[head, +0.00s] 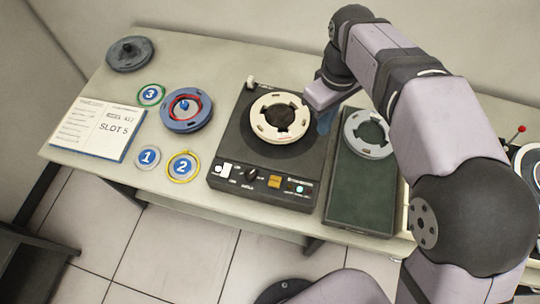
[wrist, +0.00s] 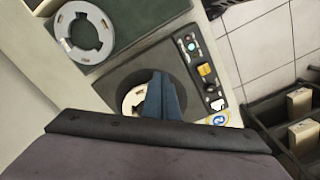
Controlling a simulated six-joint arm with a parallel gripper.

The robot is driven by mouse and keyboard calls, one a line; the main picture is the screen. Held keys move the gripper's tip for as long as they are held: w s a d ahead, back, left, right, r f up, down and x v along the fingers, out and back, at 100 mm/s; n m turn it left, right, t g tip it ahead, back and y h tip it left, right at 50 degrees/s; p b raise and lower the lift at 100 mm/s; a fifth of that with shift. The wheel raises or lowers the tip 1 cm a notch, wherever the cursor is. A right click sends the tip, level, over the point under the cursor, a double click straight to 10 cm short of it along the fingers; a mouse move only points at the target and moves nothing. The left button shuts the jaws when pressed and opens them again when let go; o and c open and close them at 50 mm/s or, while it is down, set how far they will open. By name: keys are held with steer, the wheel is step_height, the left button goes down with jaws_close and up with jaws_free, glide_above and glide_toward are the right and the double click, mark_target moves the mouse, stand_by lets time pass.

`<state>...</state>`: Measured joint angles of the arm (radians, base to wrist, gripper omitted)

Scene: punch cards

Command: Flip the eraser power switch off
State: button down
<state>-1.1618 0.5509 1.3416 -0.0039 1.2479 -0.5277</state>
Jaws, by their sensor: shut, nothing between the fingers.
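The eraser (head: 228,148) is a dark box with a cream reel (head: 262,128) on its top. Its front panel carries a white switch (head: 223,169) at the left end, a black knob (head: 252,174), an orange button (head: 274,181) and a lit green lamp (head: 299,188). The white switch also shows in the wrist view (wrist: 217,104). Its position is too small to read. My gripper (head: 322,124) is shut and empty at the eraser's right rear, away from the switch. In the wrist view its blue fingers (wrist: 163,98) cover part of the reel.
A green box (head: 345,207) with a grey reel (head: 368,134) stands right of the eraser. A small white-topped post (head: 251,83) rises at the eraser's back left corner.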

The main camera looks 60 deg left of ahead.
steer(key=s+a+n+b, duration=0.1)
steer(key=s+a+n, duration=0.1)
steer(key=s+a, duration=0.3)
steer(key=s+a+n, duration=0.3)
steer(key=s, duration=0.4)
steer(key=n, duration=0.3)
glide_above(228, 167)
steer(key=shift+f+b, duration=0.3)
steer(key=shift+f, duration=0.35)
steer(key=shift+f, duration=0.15)
step_height(228, 167, down, 14)
steer(key=p, duration=0.4)
steer(key=shift+r, duration=0.25)
steer(key=shift+f, duration=0.1)
